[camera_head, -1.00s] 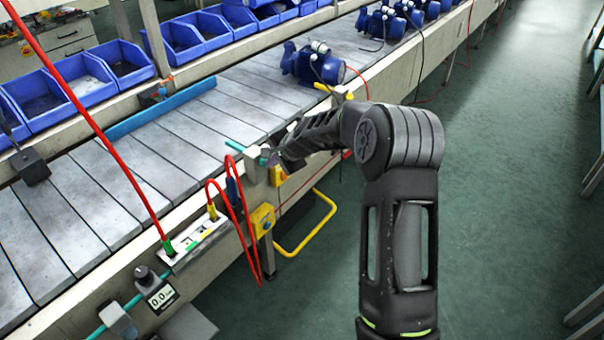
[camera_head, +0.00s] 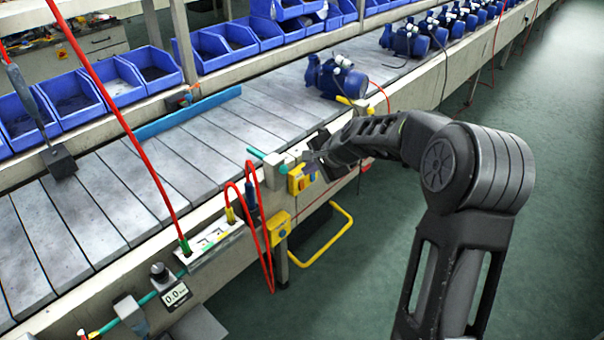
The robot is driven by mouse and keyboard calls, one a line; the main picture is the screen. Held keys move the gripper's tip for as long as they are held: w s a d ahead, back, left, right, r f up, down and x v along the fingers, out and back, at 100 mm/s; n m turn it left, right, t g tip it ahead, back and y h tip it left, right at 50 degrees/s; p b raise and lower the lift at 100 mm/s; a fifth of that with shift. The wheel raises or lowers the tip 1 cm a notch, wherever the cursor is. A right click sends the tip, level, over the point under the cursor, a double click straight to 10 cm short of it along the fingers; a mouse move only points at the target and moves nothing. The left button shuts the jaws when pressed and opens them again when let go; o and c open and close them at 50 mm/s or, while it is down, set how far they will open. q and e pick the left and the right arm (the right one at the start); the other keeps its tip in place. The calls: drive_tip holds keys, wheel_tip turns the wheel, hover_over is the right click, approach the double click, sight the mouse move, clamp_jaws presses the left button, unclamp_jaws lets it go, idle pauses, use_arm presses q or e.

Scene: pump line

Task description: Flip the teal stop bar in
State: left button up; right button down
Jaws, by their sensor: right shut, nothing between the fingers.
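The short teal stop bar (camera_head: 258,153) sticks out from a pale block (camera_head: 281,163) on the conveyor's near rail. It points left, over the edge of the belt. My right gripper (camera_head: 312,161) is shut and empty, just to the right of the block at the rail. The fingertips are small and dark here, and I cannot tell whether they touch the block. My left gripper is not in view.
A blue pump (camera_head: 337,77) stands on the belt (camera_head: 190,145) behind my right gripper. A black block (camera_head: 60,162) hangs over the belt at left. Blue bins (camera_head: 120,78) line the back.

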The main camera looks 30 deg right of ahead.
drive_tip(key=shift+v, duration=1.4)
drive_tip(key=shift+s, duration=0.1)
drive_tip(key=s+a+f+n+g, duration=0.1)
drive_tip(key=s+a+f+n, duration=0.15)
drive_tip(key=a+f, duration=0.35)
drive_tip(key=s+a+f+n, duration=0.2)
drive_tip(key=a+f+n, duration=0.2)
drive_tip(key=f, duration=0.4)
drive_tip(key=s+a+f+n+g, duration=0.1)
drive_tip(key=s+a+f+n, duration=0.2)
drive_tip(key=f, duration=0.5)
drive_tip(key=s+a+f+n+g+y, duration=0.1)
drive_tip(key=s+a+f+g, duration=0.1)
drive_tip(key=s+a+f, duration=0.2)
drive_tip(key=s+a+f+n+g+y, duration=0.1)
drive_tip(key=s+a+f, duration=0.3)
drive_tip(key=s+a, duration=0.6)
drive_tip(key=s+a+f+n+g+y, duration=0.1)
drive_tip(key=s+a+f+n+g, duration=0.1)
drive_tip(key=s+a, duration=0.5)
drive_tip(key=s+f+n, duration=0.1)
drive_tip(key=s+f, duration=0.1)
drive_tip(key=s, duration=0.1)
drive_tip(key=shift+f+g, duration=0.15)
drive_tip(key=shift+g, duration=0.15)
